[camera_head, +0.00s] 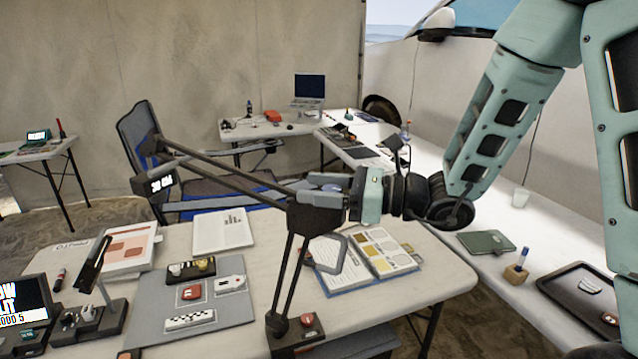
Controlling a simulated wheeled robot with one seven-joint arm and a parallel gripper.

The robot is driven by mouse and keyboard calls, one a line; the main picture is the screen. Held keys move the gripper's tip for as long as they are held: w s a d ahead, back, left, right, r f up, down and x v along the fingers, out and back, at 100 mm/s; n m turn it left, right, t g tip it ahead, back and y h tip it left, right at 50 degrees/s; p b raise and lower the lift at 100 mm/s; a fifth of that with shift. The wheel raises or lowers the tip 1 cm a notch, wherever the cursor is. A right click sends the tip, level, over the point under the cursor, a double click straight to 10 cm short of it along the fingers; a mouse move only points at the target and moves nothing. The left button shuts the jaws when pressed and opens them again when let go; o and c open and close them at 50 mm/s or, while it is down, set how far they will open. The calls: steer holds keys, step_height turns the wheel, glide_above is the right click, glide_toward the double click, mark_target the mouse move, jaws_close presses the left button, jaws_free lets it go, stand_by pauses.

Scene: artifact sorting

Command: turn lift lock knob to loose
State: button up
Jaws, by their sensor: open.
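A dark articulated lift arm stands on the near table, with two parallel rods running from the upper left to a dark joint block (316,210). Lower rods lead from this block to a base (300,335) with a red button. My gripper (346,200) reaches in from the right at the joint block's right side, its teal and black body level. The fingers are small and partly hidden, and I cannot tell whether they touch the block. I cannot make out the lock knob clearly; it may be hidden behind my gripper or the joint block.
The near table (440,262) holds an open binder (375,262), a grey mat (235,322) with small parts, and papers. A black tray (580,300) and a green notebook (486,242) lie on the right-hand table. The lift arm's display box (158,184) hangs at left.

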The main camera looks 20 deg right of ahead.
steer(key=c, duration=1)
steer(key=shift+o, duration=0.2)
steer(key=shift+g, duration=0.3)
steer(key=n+g+y, duration=0.1)
steer(key=g, duration=0.1)
steer(key=n+g+p, duration=0.1)
steer(key=n+g, duration=0.1)
steer(key=n+g+y+p, duration=0.1)
steer(key=n+g, duration=0.1)
steer(key=shift+s+a+r+g+y, duration=0.15)
steer(key=shift+s+g+y, duration=0.15)
steer(key=shift+g, duration=0.1)
steer(key=shift+s+d+n+g+h+p, duration=0.15)
steer(key=shift+s+n+g+h+p, duration=0.2)
steer(key=shift+n+g+h+p, duration=1.55)
steer(key=shift+s+d+n+g+h+p, duration=0.1)
steer(key=shift+s+n+g+h+p, duration=0.5)
steer(key=shift+n+g, duration=2.5)
steer(key=shift+s+d+n+g+h+p, duration=0.15)
steer(key=shift+n+g+h+p, duration=1.1)
steer(key=shift+g, duration=2.35)
steer(key=shift+n+h, duration=0.35)
steer(key=shift+h, duration=0.2)
